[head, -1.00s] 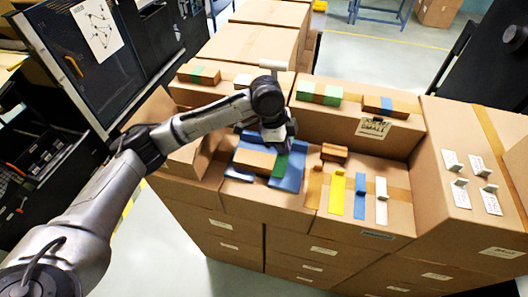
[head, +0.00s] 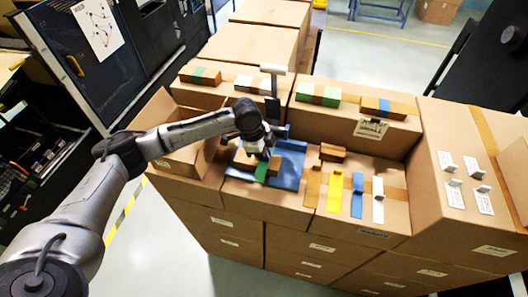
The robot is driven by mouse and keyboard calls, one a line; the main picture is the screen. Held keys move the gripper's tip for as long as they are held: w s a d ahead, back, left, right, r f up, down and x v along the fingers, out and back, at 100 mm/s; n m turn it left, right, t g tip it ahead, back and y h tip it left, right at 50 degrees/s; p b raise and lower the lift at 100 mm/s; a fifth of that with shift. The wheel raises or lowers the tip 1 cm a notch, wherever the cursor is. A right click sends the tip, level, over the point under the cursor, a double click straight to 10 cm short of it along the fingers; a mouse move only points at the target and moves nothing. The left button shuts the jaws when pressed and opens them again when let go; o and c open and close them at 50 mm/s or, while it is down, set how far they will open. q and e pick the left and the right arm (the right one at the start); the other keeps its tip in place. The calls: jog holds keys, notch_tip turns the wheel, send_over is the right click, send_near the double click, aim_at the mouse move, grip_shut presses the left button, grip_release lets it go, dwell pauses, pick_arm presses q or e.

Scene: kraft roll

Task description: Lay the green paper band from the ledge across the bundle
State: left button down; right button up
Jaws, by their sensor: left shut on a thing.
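My left gripper (head: 261,153) is shut on the green paper band (head: 261,171) and holds it over the brown bundle (head: 244,160). The band crosses the bundle near its middle, with brown showing on both sides. Whether the band touches the bundle cannot be told, as my gripper hides its upper part. The bundle is in a blue holder (head: 290,168) on a cardboard box. My right gripper is not in view.
To the right, a yellow band (head: 335,194), a blue band (head: 357,196) and a white band (head: 378,203) lie by a small brown block (head: 333,152). Banded bundles, such as a green-banded one (head: 318,95), stand on the higher boxes behind. White tabbed cards (head: 483,200) lie far right.

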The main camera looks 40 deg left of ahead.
pick_arm(q)
jog(key=shift+f, duration=0.15)
jog(key=c, duration=1.3)
grip_release()
jog(key=shift+o, duration=0.2)
jog(key=shift+r, duration=0.45)
jog(key=b+v, duration=0.1)
jog(key=v, duration=1)
jog(key=shift+r+b, duration=0.2)
jog(key=shift+b, duration=0.2)
jog(key=shift+s+a, duration=0.1)
jog(key=shift+a, duration=0.05)
